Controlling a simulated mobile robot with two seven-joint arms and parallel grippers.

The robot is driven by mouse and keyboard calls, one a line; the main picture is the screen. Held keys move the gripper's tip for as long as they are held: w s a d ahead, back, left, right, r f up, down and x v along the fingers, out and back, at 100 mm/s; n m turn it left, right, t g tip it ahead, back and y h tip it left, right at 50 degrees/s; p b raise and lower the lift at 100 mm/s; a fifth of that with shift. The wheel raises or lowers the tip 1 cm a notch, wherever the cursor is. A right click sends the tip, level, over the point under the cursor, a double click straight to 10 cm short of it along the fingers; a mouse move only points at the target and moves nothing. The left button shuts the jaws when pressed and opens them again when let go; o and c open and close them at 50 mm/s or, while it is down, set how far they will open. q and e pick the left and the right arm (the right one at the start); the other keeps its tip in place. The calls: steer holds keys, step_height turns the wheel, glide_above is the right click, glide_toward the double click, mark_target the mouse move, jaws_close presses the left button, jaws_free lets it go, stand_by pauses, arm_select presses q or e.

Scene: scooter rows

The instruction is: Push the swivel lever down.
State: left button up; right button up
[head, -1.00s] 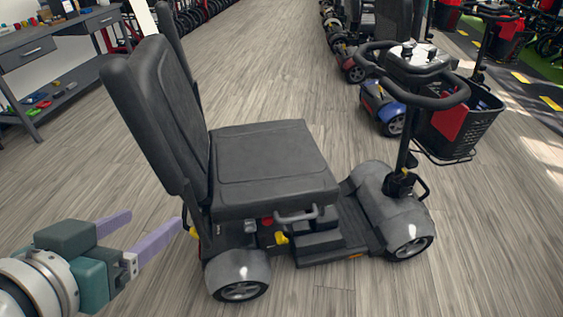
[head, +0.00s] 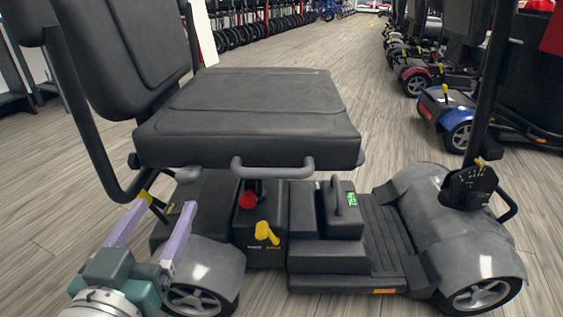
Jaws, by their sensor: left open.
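The black scooter seat (head: 240,125) fills the middle of the head view. A grey bar-shaped lever (head: 272,173), which looks like the swivel lever, runs level along the lower near edge of the seat. My left gripper (head: 165,208) is at the lower left, with its two purple fingers apart and nothing between them. It is beside the rear fender, left of the lever and lower in the picture, not touching the lever. My right gripper is out of view.
Below the seat are a red knob (head: 248,200), a yellow lever (head: 266,233) and a black box with a handle (head: 337,198). The grey rear fender (head: 208,262) is close to my left gripper. A blue scooter (head: 452,115) stands behind. Floor is clear beyond the seat.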

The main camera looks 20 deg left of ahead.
mark_target(184, 182)
arm_select(q)
steer(key=b+x, duration=0.1)
steer(key=x, duration=0.2)
steer(key=f+b+x, duration=0.1)
steer(key=b+x, duration=0.1)
steer(key=x, duration=0.1)
steer(key=b+x, duration=0.1)
steer(key=x, duration=0.2)
steer(key=shift+w+a+f+b, duration=0.15)
steer(key=shift+w+f+b, duration=0.1)
steer(key=shift+b, duration=0.15)
steer(key=shift+w+a+r, duration=0.1)
steer(key=shift+w, duration=0.1)
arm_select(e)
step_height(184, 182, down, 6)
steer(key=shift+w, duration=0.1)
arm_select(q)
jaws_close()
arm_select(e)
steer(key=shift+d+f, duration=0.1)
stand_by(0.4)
